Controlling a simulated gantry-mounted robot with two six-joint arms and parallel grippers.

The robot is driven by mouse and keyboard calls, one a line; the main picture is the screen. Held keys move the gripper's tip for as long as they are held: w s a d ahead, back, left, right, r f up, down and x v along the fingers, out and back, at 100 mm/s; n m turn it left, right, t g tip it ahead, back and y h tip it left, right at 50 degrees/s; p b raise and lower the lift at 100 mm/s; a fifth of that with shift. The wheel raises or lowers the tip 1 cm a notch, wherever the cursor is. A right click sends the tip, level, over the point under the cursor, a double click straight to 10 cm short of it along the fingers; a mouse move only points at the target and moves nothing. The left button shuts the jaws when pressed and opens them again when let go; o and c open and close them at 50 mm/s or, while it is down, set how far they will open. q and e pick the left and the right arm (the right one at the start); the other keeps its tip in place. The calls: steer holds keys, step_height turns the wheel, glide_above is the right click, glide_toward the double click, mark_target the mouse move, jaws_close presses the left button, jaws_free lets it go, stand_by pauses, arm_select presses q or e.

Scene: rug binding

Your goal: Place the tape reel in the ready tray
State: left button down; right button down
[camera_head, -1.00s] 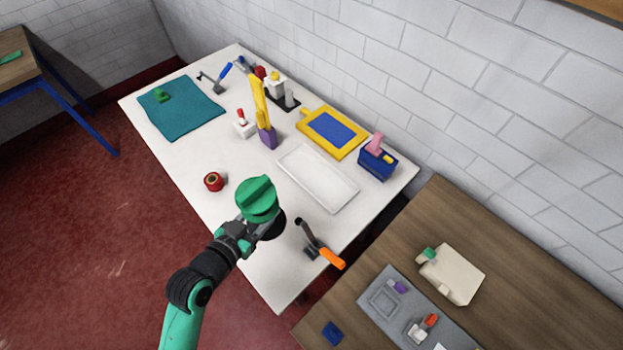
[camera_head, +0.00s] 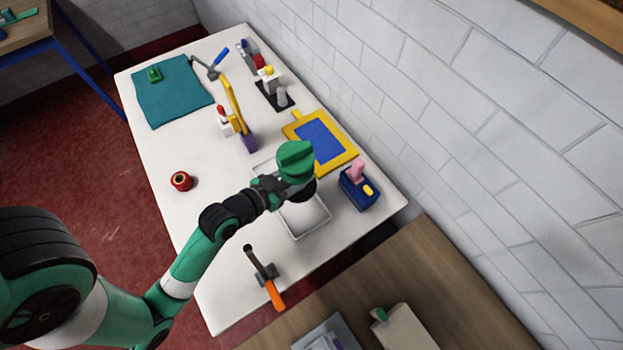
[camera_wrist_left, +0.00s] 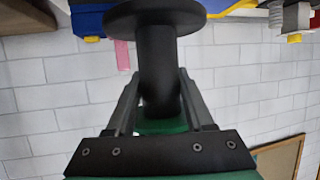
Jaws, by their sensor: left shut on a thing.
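The tape reel (camera_head: 296,158), with a ridged green top and a dark core and lower flange, is upright in my left gripper (camera_head: 271,186). In the left wrist view the gripper (camera_wrist_left: 162,95) is shut on the reel's black core (camera_wrist_left: 158,62), a finger on each side. The reel shows over the white ready tray (camera_head: 311,228) in the head view, partly hiding it; its height above the tray is hard to tell. My right gripper is not in view.
A blue box (camera_head: 352,195) with pink and yellow items and a yellow-framed blue board (camera_head: 343,160) lie near the tray. An orange-handled tool (camera_head: 273,292) is in front. A red spool (camera_head: 181,181) stands left, with clear table around it.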

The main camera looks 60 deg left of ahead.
arm_select(q)
steer(key=shift+a+f, duration=0.2)
steer(key=shift+f, duration=0.05)
steer(key=shift+s+a+f+n+y, duration=0.15)
steer(key=shift+s+a+f, duration=0.05)
steer(key=shift+s, duration=0.15)
steer(key=shift+s+a+f+n+y, duration=0.15)
steer(key=shift+s, duration=0.2)
step_height(320, 180, down, 10)
steer(key=b, duration=0.4)
steer(key=shift+w, duration=0.1)
steer(key=shift+f+b, duration=0.1)
steer(key=shift+b, duration=0.25)
steer(key=shift+c, duration=1.4)
jaws_free()
